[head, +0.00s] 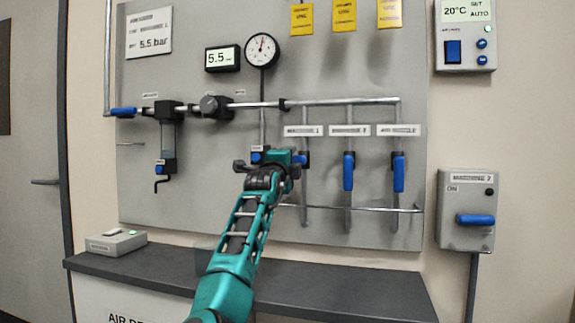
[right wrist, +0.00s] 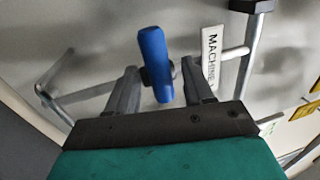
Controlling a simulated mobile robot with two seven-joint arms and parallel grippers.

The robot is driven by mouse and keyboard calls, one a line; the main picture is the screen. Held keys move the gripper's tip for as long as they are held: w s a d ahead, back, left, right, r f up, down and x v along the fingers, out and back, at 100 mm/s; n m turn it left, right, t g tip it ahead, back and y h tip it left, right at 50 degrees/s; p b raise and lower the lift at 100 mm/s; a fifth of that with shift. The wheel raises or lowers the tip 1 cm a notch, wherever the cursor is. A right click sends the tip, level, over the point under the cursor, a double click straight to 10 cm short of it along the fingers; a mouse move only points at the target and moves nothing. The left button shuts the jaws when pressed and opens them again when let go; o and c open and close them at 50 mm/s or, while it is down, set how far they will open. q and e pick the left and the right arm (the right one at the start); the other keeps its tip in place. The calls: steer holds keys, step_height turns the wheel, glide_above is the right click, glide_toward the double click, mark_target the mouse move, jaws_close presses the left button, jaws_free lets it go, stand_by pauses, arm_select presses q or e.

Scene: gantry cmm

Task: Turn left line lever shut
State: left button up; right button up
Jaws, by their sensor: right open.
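The left line's blue lever (right wrist: 155,60) stands between the two fingers of my right gripper (right wrist: 159,68) in the right wrist view. The fingers are apart, with a visible gap to the lever on each side. The lever appears to lie across its pipe. In the head view my right gripper (head: 272,168) is at the left drop line, under its label (head: 303,130). It hides most of the lever; a small blue part (head: 304,160) shows at its right side. My left gripper is in no view.
The middle lever (head: 348,172) and right lever (head: 398,175) hang down along their pipes, close to the right. A rail (head: 330,208) crosses low on the panel. A dark shelf (head: 330,288) lies below. A blue-handled switch box (head: 466,235) is far right.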

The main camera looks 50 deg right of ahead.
steer(key=v, duration=1.3)
stand_by(0.4)
